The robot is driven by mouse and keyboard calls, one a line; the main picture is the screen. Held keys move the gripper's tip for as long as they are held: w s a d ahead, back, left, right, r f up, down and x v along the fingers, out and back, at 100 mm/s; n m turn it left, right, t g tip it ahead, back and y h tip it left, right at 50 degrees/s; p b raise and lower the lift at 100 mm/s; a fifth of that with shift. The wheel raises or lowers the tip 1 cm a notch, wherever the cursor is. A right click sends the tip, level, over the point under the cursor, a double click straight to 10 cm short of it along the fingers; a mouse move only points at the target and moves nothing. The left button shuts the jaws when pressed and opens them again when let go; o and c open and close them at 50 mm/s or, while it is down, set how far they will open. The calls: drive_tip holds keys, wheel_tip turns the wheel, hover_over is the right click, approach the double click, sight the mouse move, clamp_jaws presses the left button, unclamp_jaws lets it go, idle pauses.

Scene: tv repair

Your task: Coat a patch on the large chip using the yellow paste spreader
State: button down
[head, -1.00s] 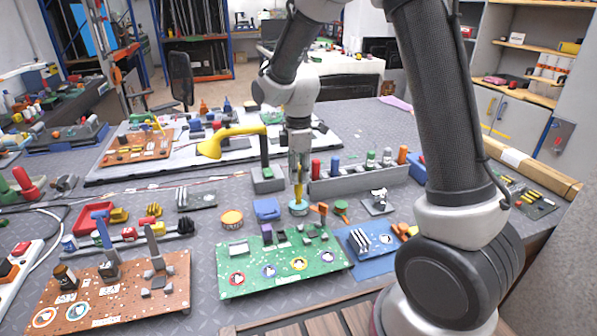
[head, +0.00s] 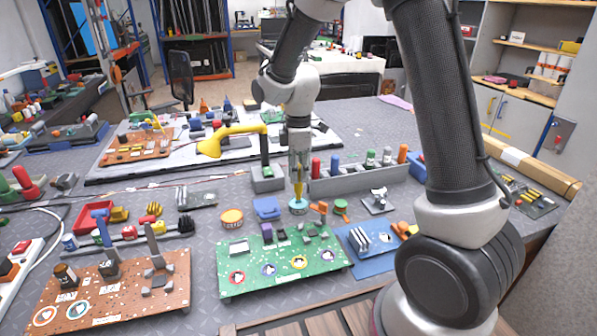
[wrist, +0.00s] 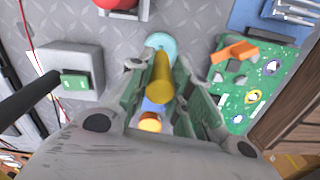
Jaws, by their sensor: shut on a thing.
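My gripper (head: 298,174) is shut on the yellow paste spreader (head: 298,191) and holds it upright, handle up. The spreader's lower end is at a round teal tub (head: 298,208); whether it touches the contents is hidden. In the wrist view, the spreader (wrist: 160,78) sits between the fingers, over the teal tub (wrist: 160,43). A green circuit board (head: 290,273) lies in front of the tub with several chips. A flat pale chip (head: 238,248) is at its back left; I cannot tell whether this is the large chip.
An orange tub (head: 232,218) and a blue block (head: 266,209) stand left of the teal tub. A grey rack (head: 345,184) with coloured bottles stands behind. A blue board (head: 366,268) lies right of the green one.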

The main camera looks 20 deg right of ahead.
drive_tip(key=shift+r, duration=3.5)
